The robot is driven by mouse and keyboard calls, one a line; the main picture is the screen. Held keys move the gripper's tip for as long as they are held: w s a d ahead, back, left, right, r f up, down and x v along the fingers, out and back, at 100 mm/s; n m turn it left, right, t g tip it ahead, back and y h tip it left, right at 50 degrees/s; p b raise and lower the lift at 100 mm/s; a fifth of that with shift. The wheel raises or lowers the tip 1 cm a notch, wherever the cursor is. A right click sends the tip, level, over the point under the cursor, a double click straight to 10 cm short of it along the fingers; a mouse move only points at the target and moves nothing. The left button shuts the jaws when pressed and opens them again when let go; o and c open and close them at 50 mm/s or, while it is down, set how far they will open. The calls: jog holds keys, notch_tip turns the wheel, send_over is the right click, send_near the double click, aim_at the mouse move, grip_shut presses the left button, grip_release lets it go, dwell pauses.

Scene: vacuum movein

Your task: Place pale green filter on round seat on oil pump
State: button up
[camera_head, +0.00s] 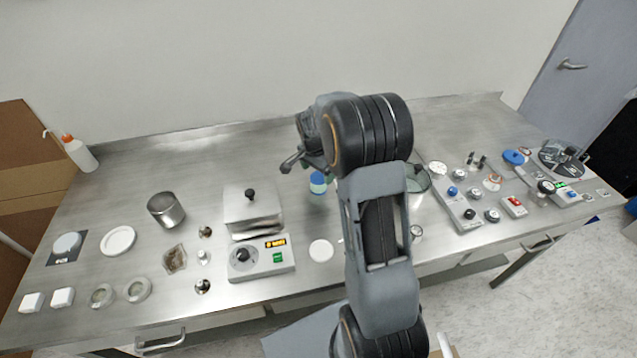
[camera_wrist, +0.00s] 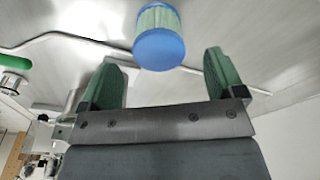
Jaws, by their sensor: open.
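The pale green filter (camera_head: 318,183) stands near the middle of the table, just left of my arm. In the wrist view the filter (camera_wrist: 158,35) shows a pale green ribbed side and a broad blue end, and it lies beyond and between my fingertips. My gripper (camera_wrist: 164,78) is open, with a green pad on each finger and nothing between them. In the head view my gripper (camera_head: 303,163) hangs just above and behind the filter, partly hidden by my wrist. I cannot tell for sure which device is the oil pump, and its round seat is not clearly visible.
A grey box device (camera_head: 262,258) with a green button stands left of my arm. A metal cup (camera_head: 166,210) stands further left. A glass-like vessel (camera_head: 418,180) is partly behind my arm. Control panels (camera_head: 455,205) and a dark round device (camera_head: 562,160) crowd the right.

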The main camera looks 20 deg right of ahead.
aim_at(319, 177)
jog(key=shift+d+f+p, duration=0.2)
jog(key=shift+f+p, duration=0.45)
jog(key=shift+f, duration=2)
jog(key=shift+w, duration=0.1)
jog(key=c, duration=1.1)
jog(key=shift+r, duration=0.1)
jog(key=shift+r, duration=0.45)
notch_tip(319, 177, up, 2)
jog(key=shift+r, duration=0.1)
jog(key=s+a+r+b, duration=0.3)
jog(key=s+a+r, duration=0.2)
jog(key=s+r, duration=0.4)
jog(key=s, duration=0.4)
jog(key=shift+a+r, duration=0.2)
jog(key=shift+r, duration=0.2)
